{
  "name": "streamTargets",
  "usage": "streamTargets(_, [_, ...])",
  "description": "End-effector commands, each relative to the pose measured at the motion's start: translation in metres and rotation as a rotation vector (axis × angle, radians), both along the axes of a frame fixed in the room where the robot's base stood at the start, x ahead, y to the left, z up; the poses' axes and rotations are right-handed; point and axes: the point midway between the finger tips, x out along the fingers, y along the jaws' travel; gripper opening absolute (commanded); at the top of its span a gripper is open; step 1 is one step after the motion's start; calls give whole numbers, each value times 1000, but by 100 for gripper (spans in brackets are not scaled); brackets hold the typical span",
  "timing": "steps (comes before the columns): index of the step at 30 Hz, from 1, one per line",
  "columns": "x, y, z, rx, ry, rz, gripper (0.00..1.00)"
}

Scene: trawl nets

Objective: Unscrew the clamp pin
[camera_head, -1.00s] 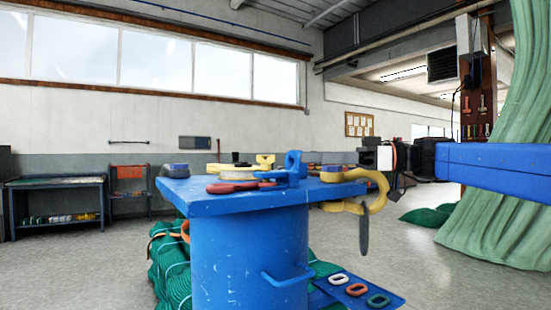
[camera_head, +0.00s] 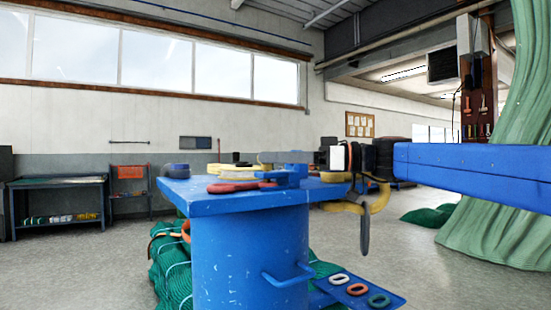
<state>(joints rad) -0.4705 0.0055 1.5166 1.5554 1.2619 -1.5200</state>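A blue clamp-like fitting (camera_head: 290,178) sits on the blue bench top near its right half. I cannot make out a separate clamp pin.
A low blue shelf (camera_head: 388,301) holds several coloured links. Green netting (camera_head: 170,270) lies around the pedestal.

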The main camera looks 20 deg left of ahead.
Motion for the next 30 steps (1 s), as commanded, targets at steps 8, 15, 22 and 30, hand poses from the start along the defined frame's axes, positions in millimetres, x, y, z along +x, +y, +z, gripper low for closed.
streamTargets(8, [0,0,0,0,0,0,0])
streamTargets(15, [3,1,0,0,1,64,0])
streamTargets(22, [3,1,0,0,0,135,0])
streamTargets(30, [3,0,0,0,0,139,0])
